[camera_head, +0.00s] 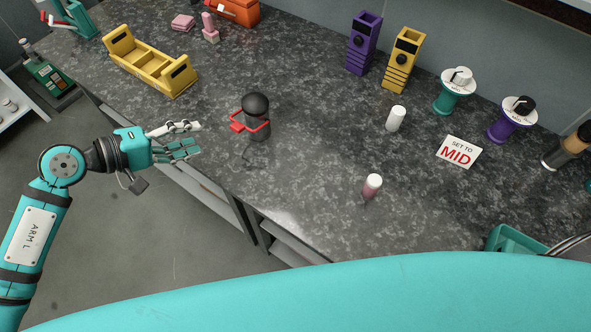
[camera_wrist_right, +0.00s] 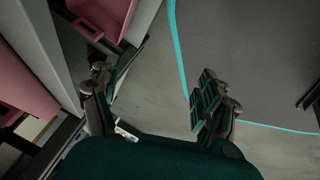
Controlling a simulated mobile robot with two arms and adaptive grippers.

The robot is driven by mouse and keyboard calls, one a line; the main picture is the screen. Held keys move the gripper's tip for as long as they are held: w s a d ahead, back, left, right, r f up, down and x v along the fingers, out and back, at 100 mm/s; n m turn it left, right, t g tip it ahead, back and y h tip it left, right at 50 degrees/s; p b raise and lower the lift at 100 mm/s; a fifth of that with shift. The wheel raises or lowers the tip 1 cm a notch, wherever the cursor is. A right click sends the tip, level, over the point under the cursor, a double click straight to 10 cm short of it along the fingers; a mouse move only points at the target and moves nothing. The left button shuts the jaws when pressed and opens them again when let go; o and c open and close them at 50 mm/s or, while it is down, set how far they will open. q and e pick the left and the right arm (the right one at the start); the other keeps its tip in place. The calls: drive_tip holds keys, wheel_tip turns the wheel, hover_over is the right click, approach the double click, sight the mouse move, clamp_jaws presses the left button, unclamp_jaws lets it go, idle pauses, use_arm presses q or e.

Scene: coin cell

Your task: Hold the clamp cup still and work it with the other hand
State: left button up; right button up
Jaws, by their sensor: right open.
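The clamp cup (camera_head: 257,127) stands on the dark stone counter, left of the middle. It is a dark cup with a rounded black top and a red clamp with a handle on its left side. My left gripper (camera_head: 197,139) is open and empty, at the counter's front edge, left of the cup and apart from it. Its fingers point toward the cup. My right gripper (camera_wrist_right: 155,88) is open in the right wrist view, with nothing between its fingers. The clamp cup is not in that view.
A yellow carrier (camera_head: 150,65) stands at the back left. A white cylinder (camera_head: 396,119) and a pink-and-white vial (camera_head: 371,186) stand right of the cup. The counter around the cup is clear.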

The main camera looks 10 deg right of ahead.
drive_tip(key=w+a+r+n+t+y, duration=0.2)
drive_tip(key=w+a+r+n+y, duration=0.3)
drive_tip(key=r+n, duration=0.6)
drive_tip(key=w+a+r+n+t+y, duration=0.1)
drive_tip(key=w+a+r+n+t, duration=0.2)
drive_tip(key=a+r+n, duration=0.75)
drive_tip(key=w+a+r+n+t+y, duration=0.25)
drive_tip(key=w+r+n, duration=0.3)
drive_tip(key=r, duration=1.05)
drive_tip(key=n+t+h, duration=0.1)
drive_tip(key=t+h, duration=0.3)
drive_tip(key=h, duration=0.1)
approach(259, 120)
drive_tip(key=s, duration=0.1)
drive_tip(key=s+d+f, duration=0.1)
drive_tip(key=s, duration=0.1)
drive_tip(key=s+d+f, duration=0.1)
drive_tip(key=shift+s+d+f, duration=0.1)
drive_tip(key=shift+s+d, duration=0.1)
drive_tip(key=shift+s, duration=0.15)
drive_tip(key=shift+w, duration=0.25)
drive_tip(key=x, duration=1.7)
drive_tip(key=shift+f, duration=0.15)
drive_tip(key=shift+s, duration=0.1)
drive_tip(key=c, duration=1.4)
